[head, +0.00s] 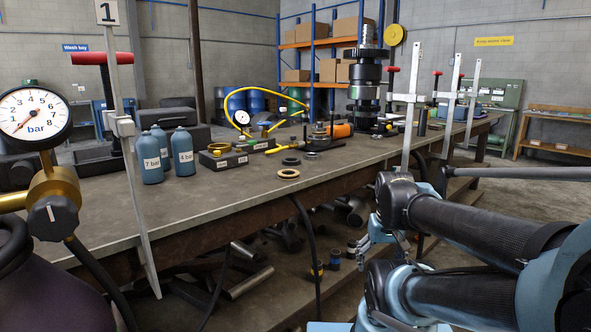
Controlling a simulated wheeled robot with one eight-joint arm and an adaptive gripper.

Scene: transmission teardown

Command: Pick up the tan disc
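In the head view, a small tan disc (288,173) lies flat near the front edge of the workbench. It looks like a ring with a dark centre. Nothing covers it. My black and light-blue arm is folded at the lower right, apart from the disc. I cannot make out gripper fingertips among the arm parts, and nothing of mine touches the disc.
Dark rings (291,161) lie just behind the disc. Blue bottles (182,152), a pressure gauge (35,115) and an upright scale (125,127) stand to the left. A dark shaft stack (366,85) stands farther back. The bench top (215,195) is clear left of the disc.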

